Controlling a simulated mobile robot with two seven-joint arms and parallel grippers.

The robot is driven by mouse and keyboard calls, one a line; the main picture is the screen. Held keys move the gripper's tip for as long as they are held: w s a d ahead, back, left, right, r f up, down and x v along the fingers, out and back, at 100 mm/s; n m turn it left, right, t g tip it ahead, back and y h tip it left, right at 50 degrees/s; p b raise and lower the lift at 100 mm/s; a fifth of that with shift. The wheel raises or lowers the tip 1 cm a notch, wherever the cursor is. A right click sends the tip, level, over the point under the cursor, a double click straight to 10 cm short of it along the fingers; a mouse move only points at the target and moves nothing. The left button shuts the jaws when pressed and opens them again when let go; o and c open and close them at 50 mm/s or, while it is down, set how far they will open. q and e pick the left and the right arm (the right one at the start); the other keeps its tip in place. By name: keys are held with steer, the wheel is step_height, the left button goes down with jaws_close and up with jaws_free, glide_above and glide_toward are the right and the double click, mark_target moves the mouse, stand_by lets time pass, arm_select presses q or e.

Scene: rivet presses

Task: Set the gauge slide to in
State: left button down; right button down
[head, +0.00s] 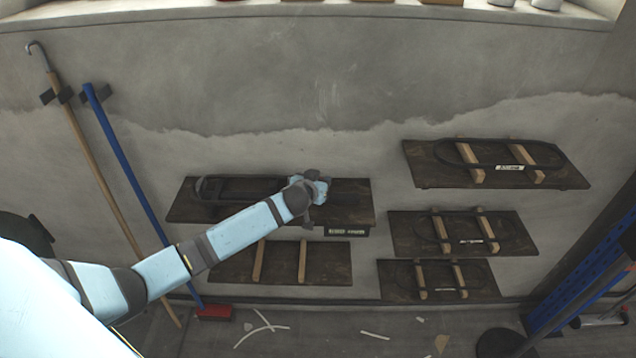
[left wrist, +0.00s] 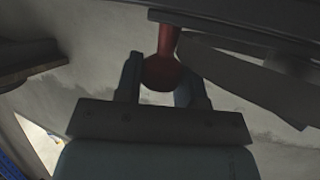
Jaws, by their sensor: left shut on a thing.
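My left arm reaches across the head view to a dark wooden board (head: 353,187) on the wall, which carries a dark slotted metal piece (head: 240,189). I cannot tell for certain which part is the gauge slide. My left gripper (head: 316,188) is at the right part of this board. In the left wrist view, a red knob on a red stem (left wrist: 161,72) sits between the two fingers of the left gripper (left wrist: 158,88), which is shut on it. The slide's far end and its exact position are unclear. My right gripper is not in view.
A small label plate (head: 346,231) hangs under the board's right end. Other boards with wooden strips hang below (head: 338,262) and to the right (head: 415,160). A wooden pole (head: 100,179) and a blue broom pole (head: 125,165) lean at left. A blue rack (head: 570,300) stands at right.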

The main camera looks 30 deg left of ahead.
arm_select(q)
steer(key=shift+a+f, duration=0.15)
steer(key=c, duration=0.9)
jaws_free()
steer(key=shift+s, duration=0.1)
steer(key=shift+o, duration=0.6)
steer(key=shift+a, duration=0.1)
steer(key=shift+s, duration=0.1)
steer(key=shift+s+r, duration=0.2)
steer(key=shift+s, duration=0.05)
steer(key=b+v, duration=0.2)
steer(key=v, duration=1.1)
steer(key=shift+r, duration=0.1)
